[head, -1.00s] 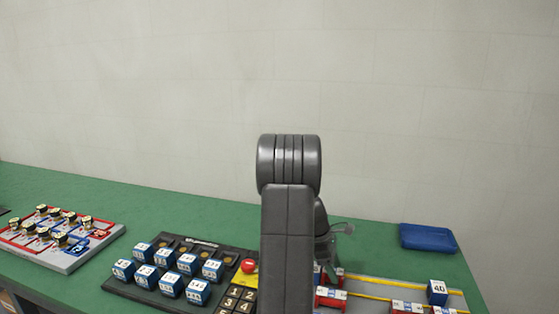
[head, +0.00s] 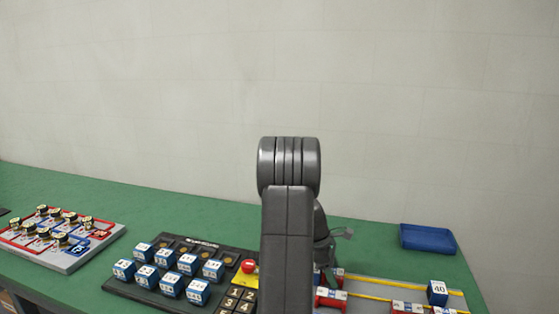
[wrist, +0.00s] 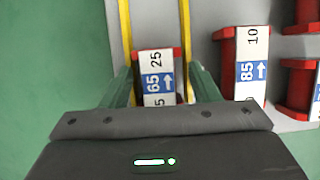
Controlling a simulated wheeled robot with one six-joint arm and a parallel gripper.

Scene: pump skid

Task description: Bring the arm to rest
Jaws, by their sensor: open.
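My arm (head: 287,250) stands upright in the middle of the head view and hides part of the bench. My gripper (head: 340,235) shows just to the right of it, partly hidden behind the arm. In the wrist view my gripper (wrist: 162,85) is open, with one greenish finger on each side of a red block with a white and blue label reading 65 (wrist: 155,80). I cannot tell how far the fingers are above that block. Nothing is seen held.
A grey board with yellow rails (head: 385,288) carries several labelled red blocks and a blue block marked 40 (head: 437,292). A blue tray (head: 428,238) lies behind it. A black panel (head: 130,288) with blue cubes and a red button (head: 249,266) lies left; a red-and-blue board (head: 75,262) is farther left.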

